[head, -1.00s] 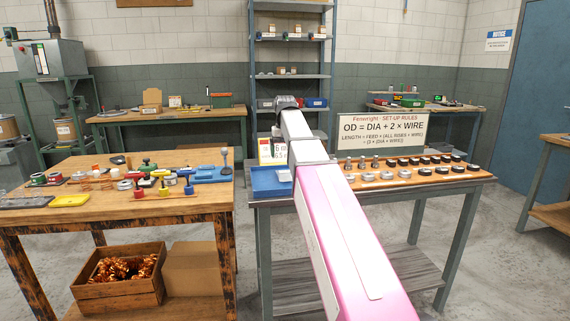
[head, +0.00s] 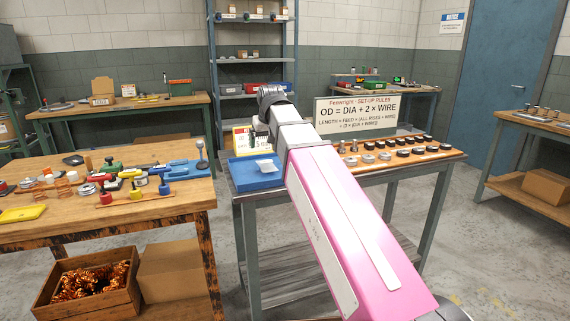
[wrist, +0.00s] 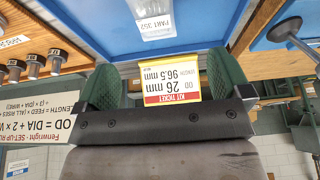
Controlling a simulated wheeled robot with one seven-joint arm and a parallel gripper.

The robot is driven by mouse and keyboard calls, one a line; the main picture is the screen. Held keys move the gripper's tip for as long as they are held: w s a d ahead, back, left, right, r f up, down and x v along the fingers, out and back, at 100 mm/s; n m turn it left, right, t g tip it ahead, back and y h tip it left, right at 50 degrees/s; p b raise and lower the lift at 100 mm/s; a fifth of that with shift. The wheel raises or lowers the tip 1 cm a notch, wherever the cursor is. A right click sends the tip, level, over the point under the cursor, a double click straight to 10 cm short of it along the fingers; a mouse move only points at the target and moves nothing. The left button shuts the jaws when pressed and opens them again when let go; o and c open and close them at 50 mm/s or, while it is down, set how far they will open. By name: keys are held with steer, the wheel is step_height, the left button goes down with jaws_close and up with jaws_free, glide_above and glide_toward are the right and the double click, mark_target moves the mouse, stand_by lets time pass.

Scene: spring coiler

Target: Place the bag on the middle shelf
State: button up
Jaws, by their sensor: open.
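The bag (head: 266,166) is a small pale packet lying on the blue tray (head: 246,181), at the left end of the workbench. In the wrist view the bag (wrist: 195,15) is at the top edge, partly cut off, with a label reading PART 352. My gripper (wrist: 163,82) is open and empty, its two green pads spread apart, with the bag beyond them. A yellow, white and red kit ticket shows between the pads. In the head view my arm hides the fingers. A grey shelf rack with several levels stands behind; a middle level (head: 229,60) holds small boxes.
A rules sign (head: 357,115) and rows of dark and metal rollers (head: 400,151) are on the bench right of my arm. A cluttered wooden table (head: 100,217) stands at the left. Red and blue bins sit on a lower rack level. Floor at right is clear.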

mark_target(266, 161)
steer(key=shift+f, duration=0.2)
steer(key=shift+w+f, duration=0.15)
steer(key=shift+f, duration=0.15)
steer(key=shift+w+d+x, duration=0.1)
steer(key=shift+d+x, duration=0.05)
steer(key=shift+x, duration=2.3)
steer(key=shift+w+d+x, duration=0.1)
steer(key=shift+w+x, duration=0.05)
steer(key=shift+x, duration=2.25)
steer(key=c, duration=1.2)
steer(key=shift+r, duration=0.2)
